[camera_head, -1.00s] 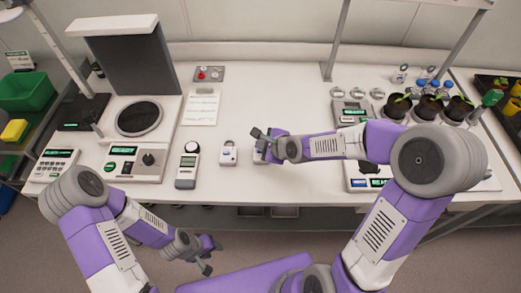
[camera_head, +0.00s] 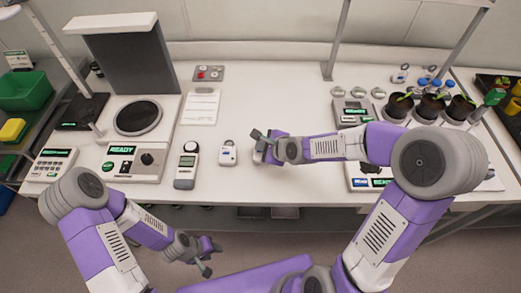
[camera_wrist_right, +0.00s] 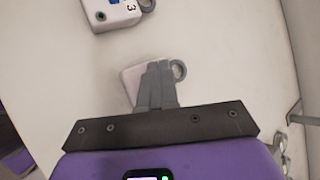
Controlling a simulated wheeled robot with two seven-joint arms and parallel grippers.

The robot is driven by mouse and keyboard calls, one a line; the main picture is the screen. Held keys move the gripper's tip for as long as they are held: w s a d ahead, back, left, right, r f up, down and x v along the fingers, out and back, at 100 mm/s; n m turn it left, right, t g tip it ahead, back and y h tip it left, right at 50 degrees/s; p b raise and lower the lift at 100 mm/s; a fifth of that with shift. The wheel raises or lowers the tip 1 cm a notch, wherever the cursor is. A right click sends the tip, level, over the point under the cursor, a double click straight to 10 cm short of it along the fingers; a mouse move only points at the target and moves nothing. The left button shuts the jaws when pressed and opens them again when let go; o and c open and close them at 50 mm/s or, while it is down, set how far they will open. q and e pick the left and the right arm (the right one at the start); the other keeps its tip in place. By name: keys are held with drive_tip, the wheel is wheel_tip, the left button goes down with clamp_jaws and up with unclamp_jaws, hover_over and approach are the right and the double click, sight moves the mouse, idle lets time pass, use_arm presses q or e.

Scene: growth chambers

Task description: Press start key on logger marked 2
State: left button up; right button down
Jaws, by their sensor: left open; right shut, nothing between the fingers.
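A small white logger (camera_wrist_right: 132,78) lies under my right gripper (camera_wrist_right: 160,72) in the right wrist view. The fingers are shut and empty and cover most of its face, so its number and key are hidden. I cannot tell whether the fingertips touch it. In the head view its edge (camera_head: 259,157) shows beside the right gripper (camera_head: 262,146). A second white logger (camera_head: 228,153) lies just to the left on the bench; in the right wrist view a logger marked 3 (camera_wrist_right: 106,18) is at the top left. My left gripper (camera_head: 210,258) is open and empty, in front of the bench.
A handheld meter (camera_head: 187,165) and a balance with a lit display (camera_head: 121,151) stand to the left. A paper sheet (camera_head: 201,107) and a red-button panel (camera_head: 208,73) lie behind. Potted seedlings (camera_head: 430,105) stand at the right. The middle back of the bench is clear.

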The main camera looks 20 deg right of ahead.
drive_tip(key=shift+f, duration=0.2)
drive_tip(key=shift+r, duration=0.2)
drive_tip(key=shift+r+p, duration=0.35)
drive_tip(key=shift+r, duration=0.25)
drive_tip(key=shift+r+p, duration=1.85)
drive_tip(key=shift+r, duration=0.65)
